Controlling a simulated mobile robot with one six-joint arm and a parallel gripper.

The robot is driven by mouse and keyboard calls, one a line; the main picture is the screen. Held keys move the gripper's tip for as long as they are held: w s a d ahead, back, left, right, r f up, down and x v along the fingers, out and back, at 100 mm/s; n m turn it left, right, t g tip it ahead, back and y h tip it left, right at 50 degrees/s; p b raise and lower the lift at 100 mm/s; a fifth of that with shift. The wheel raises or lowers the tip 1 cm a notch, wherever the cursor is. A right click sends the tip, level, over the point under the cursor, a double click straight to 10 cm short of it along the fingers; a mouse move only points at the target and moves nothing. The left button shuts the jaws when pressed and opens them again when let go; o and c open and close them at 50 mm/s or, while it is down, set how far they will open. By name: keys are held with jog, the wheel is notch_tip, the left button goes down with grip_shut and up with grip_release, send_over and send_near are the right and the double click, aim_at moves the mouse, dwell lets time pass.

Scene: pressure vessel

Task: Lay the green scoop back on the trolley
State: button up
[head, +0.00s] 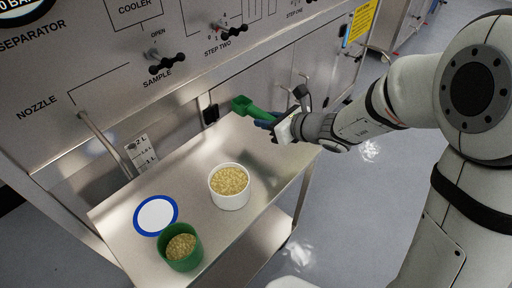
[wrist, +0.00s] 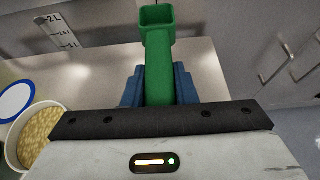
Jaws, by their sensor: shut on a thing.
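The green scoop (head: 246,106) is held by its handle in my gripper (head: 268,122), above the far right end of the trolley (head: 197,168). In the wrist view the scoop (wrist: 157,60) points away from my gripper (wrist: 158,88), its square cup at the top of the picture. The blue fingers are shut on both sides of the handle. The cup looks empty in the wrist view. The trolley's steel top (wrist: 205,73) shows below and beside the scoop. I cannot tell the exact height of the scoop above it.
On the trolley stand a white tub (head: 231,198) of yellowish granules, a green cup (head: 183,252) of similar granules and a blue-rimmed white lid (head: 155,215). The panel (head: 90,60) with valve handles rises behind. The trolley's right end is bare.

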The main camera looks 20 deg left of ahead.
aim_at(267, 152)
jog(key=shift+s+d+f+b, duration=0.1)
jog(key=shift+d+f+b, duration=0.1)
jog(key=shift+b, duration=0.1)
jog(key=shift+f, duration=0.2)
notch_tip(267, 152, down, 9)
jog(key=shift+s+f+b, duration=0.1)
jog(key=shift+b, duration=0.9)
jog(key=shift+f, duration=0.2)
jog(key=o, duration=1)
jog(key=shift+r, duration=0.1)
